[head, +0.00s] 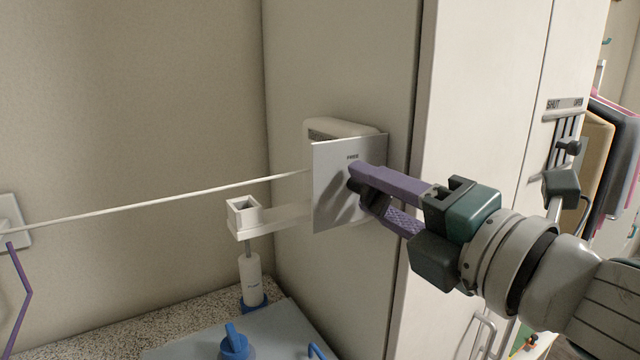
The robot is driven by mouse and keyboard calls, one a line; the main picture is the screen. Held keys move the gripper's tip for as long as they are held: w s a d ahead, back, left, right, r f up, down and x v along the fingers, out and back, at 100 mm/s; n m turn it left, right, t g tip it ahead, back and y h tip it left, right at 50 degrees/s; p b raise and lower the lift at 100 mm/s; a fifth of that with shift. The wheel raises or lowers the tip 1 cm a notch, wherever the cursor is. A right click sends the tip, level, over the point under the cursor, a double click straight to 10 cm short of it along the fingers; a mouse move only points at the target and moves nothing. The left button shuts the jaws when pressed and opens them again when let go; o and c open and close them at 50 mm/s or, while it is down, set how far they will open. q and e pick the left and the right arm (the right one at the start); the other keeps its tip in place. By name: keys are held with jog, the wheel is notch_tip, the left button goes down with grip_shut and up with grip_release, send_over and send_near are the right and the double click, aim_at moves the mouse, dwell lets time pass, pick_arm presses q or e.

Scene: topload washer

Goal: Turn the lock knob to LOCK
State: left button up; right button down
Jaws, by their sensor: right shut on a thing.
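A light grey square plate (332,200) stands on a white wall-mounted housing (340,127), with the word FREE near its top. No LOCK mark shows; part of the plate is behind my fingers. My right gripper (362,186) comes in from the right, its purple fingertips at the plate's middle, just below FREE. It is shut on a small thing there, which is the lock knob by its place. The knob is hidden by the fingers, so its angle cannot be read. A thin bent purple piece (24,293) at the left edge looks like a finger of my left gripper.
A white cord (160,203) runs from a wall plate (14,224) to the housing. A white bracket (244,214) sits left of the plate, above a white bottle (251,280). A blue knob (234,341) is on the grey top below. A tall cabinet (480,90) stands right.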

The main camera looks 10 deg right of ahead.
jog(key=m+p, duration=0.1)
jog(key=m, duration=0.4)
jog(key=shift+m, duration=0.3)
jog(key=m+p, duration=0.1)
jog(key=m, duration=0.2)
jog(key=shift+p, duration=0.3)
jog(key=shift+f+m+p, duration=0.1)
jog(key=shift+m+p, duration=0.3)
jog(key=shift+m, duration=1.3)
jog(key=shift+c, duration=2.2)
grip_release()
